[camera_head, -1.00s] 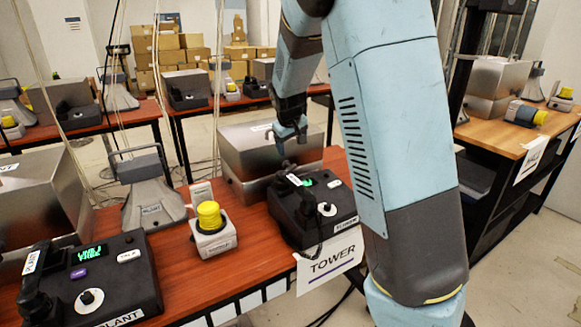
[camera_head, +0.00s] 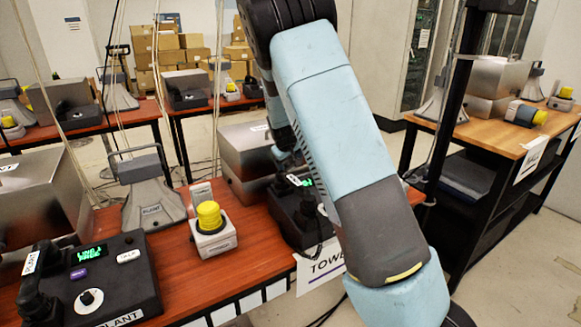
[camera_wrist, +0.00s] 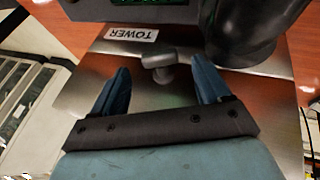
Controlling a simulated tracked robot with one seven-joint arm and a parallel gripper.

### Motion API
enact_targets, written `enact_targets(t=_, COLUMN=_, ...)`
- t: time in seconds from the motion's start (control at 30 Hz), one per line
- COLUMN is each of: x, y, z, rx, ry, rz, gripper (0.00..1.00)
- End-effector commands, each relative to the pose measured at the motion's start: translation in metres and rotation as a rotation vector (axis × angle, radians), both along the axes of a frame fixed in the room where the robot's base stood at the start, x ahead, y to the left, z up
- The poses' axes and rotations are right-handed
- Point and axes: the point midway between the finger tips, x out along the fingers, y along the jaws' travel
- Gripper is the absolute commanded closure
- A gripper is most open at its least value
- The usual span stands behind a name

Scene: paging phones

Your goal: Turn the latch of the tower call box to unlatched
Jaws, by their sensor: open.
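The tower call box is a brushed-metal box (camera_head: 238,150) behind a black desk phone (camera_head: 296,218) on the red-brown table. In the wrist view its metal face (camera_wrist: 84,72) carries a white TOWER label (camera_wrist: 131,33) and a small grey latch knob (camera_wrist: 157,62). My gripper (camera_wrist: 162,82) is open and empty, its two blue fingers on either side of the latch knob. I cannot tell whether either finger touches it. In the head view my arm hides most of the gripper and the front of the box.
The black phone stands close in front of the box, partly behind my arm. A yellow-topped beacon (camera_head: 211,218) sits to its left, and the PLANT phone (camera_head: 90,278) is farther left. A wooden table (camera_head: 500,135) is at right.

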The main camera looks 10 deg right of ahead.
Motion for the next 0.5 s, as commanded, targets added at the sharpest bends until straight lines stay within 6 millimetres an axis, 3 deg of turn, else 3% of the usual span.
enact_targets(t=0.2, x=0.011, y=-0.005, z=-0.021, rx=0.0, ry=0.001, rz=-0.001, gripper=0.23)
enact_targets(t=0.5, x=0.015, y=-0.006, z=-0.027, rx=0.0, ry=-0.001, rz=0.001, gripper=0.23)
